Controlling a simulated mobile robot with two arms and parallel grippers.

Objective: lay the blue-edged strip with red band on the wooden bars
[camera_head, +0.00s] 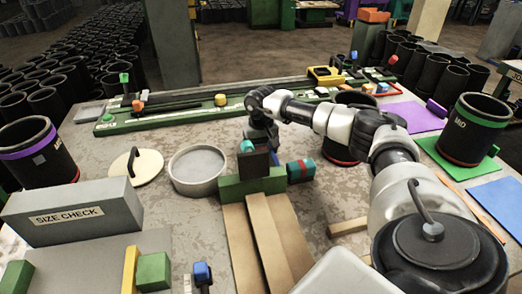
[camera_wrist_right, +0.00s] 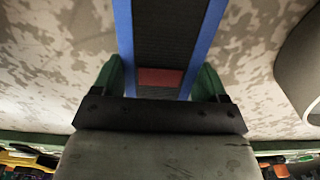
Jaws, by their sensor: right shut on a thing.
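The blue-edged strip is dark with a red band (camera_wrist_right: 160,77) and shows in the right wrist view, running up out of the picture. My right gripper (camera_wrist_right: 158,80) has its green fingers closed on the strip's two blue edges, with the red band between them. In the head view my right gripper (camera_head: 262,142) is beyond the far end of the wooden bars (camera_head: 268,235), behind a green block (camera_head: 240,188) with a dark upright plate (camera_head: 255,164). I cannot make out the strip clearly in the head view. My left gripper is not in view.
A round pale dish (camera_head: 197,170) stands left of the green block. A teal, red and blue block (camera_head: 300,170) lies to its right. The grey size check box (camera_head: 70,215) is at left. A long green rail (camera_head: 180,120) lies behind.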

